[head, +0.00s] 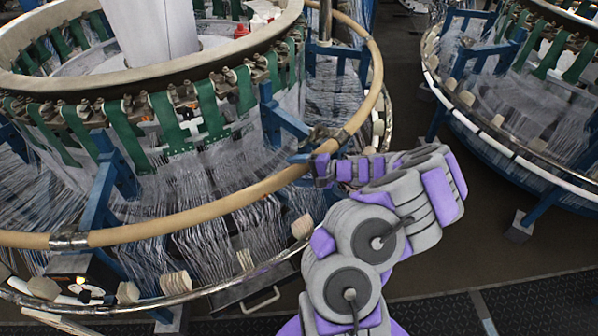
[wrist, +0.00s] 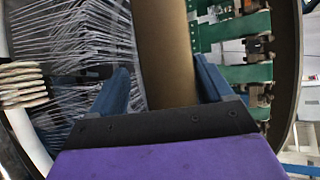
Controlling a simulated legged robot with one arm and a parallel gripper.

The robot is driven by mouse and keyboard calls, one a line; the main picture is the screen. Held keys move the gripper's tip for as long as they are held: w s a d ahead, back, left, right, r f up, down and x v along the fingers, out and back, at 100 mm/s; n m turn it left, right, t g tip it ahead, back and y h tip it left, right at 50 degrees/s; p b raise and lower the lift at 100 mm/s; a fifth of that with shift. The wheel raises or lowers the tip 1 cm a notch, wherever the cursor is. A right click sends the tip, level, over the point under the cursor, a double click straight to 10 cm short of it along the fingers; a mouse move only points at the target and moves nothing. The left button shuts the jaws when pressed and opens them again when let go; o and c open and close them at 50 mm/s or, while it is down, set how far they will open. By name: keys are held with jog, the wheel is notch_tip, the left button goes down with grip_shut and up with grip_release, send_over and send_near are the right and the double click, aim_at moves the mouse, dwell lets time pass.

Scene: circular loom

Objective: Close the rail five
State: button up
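The tan curved rail (head: 205,204) runs around the front of the near circular loom. A metal joint (head: 70,241) sits on it at the left and another joint (head: 326,137) near my gripper. Which segment is rail five cannot be read. My gripper (head: 308,160) is at the rail's right front, just below the joint. In the wrist view the rail (wrist: 165,50) passes between the two spread fingers of my gripper (wrist: 162,75). A narrow gap shows beside the left finger, so the fingers are around the rail and do not look clamped. The fingertips are partly hidden in the head view.
Blue brackets (head: 283,122) and green straps (head: 122,130) stand just inside the rail. White threads (head: 225,240) hang below it. A lower metal ring (head: 225,284) with pale blocks runs beneath. A second loom (head: 520,100) stands right, with dark floor (head: 490,225) between.

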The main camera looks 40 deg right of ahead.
jog(key=shift+d+r, duration=0.1)
dwell(0.3)
jog(key=p+v, duration=0.4)
jog(key=v, duration=1.3)
